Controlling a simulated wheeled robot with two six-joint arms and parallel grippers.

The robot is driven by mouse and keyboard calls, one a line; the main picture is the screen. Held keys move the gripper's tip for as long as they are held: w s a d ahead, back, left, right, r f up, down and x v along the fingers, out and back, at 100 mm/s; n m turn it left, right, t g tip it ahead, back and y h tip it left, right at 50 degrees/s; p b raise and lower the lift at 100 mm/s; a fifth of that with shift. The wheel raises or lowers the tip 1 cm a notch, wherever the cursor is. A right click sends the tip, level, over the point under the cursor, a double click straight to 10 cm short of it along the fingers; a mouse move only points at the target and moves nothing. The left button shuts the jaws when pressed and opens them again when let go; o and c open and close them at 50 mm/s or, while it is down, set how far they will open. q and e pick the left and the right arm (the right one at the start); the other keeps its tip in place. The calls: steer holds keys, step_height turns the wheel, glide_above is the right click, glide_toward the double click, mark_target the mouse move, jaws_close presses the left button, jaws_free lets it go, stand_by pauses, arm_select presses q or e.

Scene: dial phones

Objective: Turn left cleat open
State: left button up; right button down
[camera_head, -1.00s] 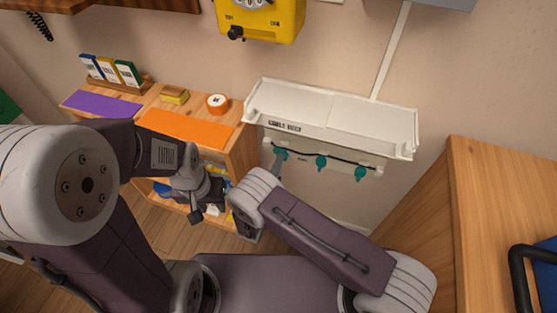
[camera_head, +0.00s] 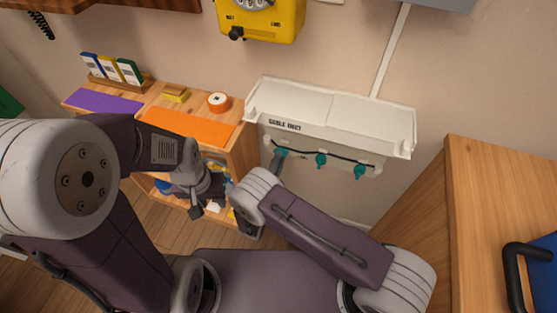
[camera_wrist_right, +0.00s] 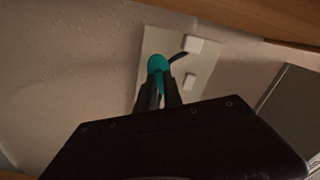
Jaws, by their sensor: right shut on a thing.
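A white cable duct (camera_head: 345,115) with a lid is fixed to the wall. Three teal cleats sit along its lower front: the left cleat (camera_head: 281,153), the middle cleat (camera_head: 321,160) and the right cleat (camera_head: 360,172). My right gripper (camera_head: 279,158) reaches up to the left cleat. In the right wrist view, the fingers of the right gripper (camera_wrist_right: 161,85) are shut on the teal cleat (camera_wrist_right: 157,63), whose rounded top shows beyond them. My left gripper (camera_head: 204,205) hangs in front of the shelf, away from the duct; its jaw opening is unclear.
A wooden shelf (camera_head: 240,165) with an orange mat (camera_head: 187,128), purple mat (camera_head: 103,101) and tape roll (camera_head: 218,102) stands left of the duct. A yellow dial phone (camera_head: 262,20) hangs above. A wooden cabinet (camera_head: 485,190) stands at the right. A dark cable runs behind the cleats.

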stand_by(0.3)
steer(key=c, duration=1.5)
jaws_free()
